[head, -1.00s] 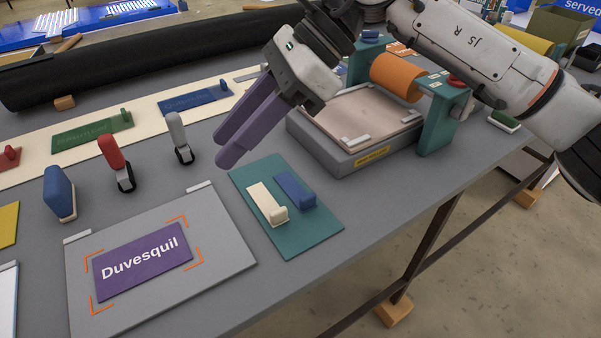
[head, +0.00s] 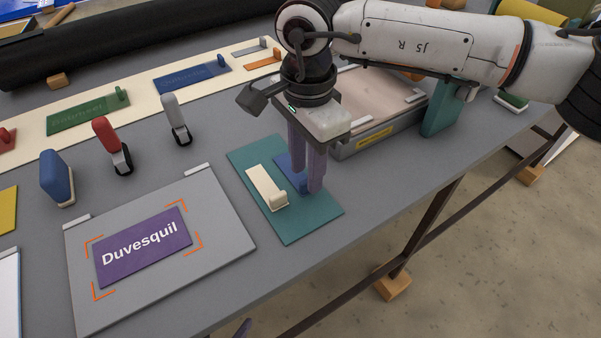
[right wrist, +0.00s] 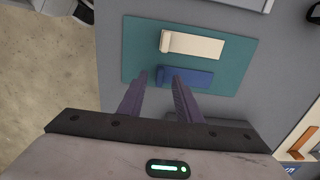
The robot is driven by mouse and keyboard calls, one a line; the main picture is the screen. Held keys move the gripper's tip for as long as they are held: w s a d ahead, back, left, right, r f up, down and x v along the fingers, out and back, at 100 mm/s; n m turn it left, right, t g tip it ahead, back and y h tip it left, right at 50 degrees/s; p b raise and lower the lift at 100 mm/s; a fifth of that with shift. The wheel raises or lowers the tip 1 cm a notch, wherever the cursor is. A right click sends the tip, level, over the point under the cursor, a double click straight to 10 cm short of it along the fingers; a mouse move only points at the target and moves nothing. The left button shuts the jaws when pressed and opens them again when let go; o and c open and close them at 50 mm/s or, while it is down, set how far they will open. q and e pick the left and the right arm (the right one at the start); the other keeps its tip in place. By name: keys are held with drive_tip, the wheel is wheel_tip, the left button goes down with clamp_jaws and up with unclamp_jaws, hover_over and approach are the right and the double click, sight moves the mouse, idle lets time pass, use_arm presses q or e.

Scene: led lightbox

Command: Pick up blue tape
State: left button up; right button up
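The blue tape (head: 284,166) is a short flat strip with a raised tab at one end. It lies on the teal mat (head: 290,226), beside a cream strip (head: 262,184). In the right wrist view the blue tape (right wrist: 195,77) lies just beyond my fingertips, its tab end between them. My right gripper (head: 307,186) points down over it, its purple fingers apart and partly hiding it in the head view. I cannot tell whether they touch it.
A grey board (head: 213,228) with a purple "Duvesquil" panel (head: 143,250) lies left of the mat. Red (head: 112,143) and grey (head: 176,120) handled tools and a blue block (head: 56,178) stand behind it. A grey press (head: 380,138) stands behind my right gripper. The table's edge is to the right.

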wheel_tip(320, 180, down, 2)
drive_tip(key=shift+f, duration=0.1)
clamp_jaws()
use_arm(q)
drive_tip(key=shift+w+r, duration=0.2)
drive_tip(key=shift+r, duration=0.1)
drive_tip(key=shift+s+f+b, duration=0.1)
drive_tip(key=shift+f+b, duration=0.5)
drive_tip(key=shift+f, duration=0.05)
use_arm(e)
wheel_tip(320, 180, up, 10)
use_arm(q)
drive_tip(key=shift+r+p, duration=1.4)
use_arm(e)
drive_tip(key=shift+r, duration=2.1)
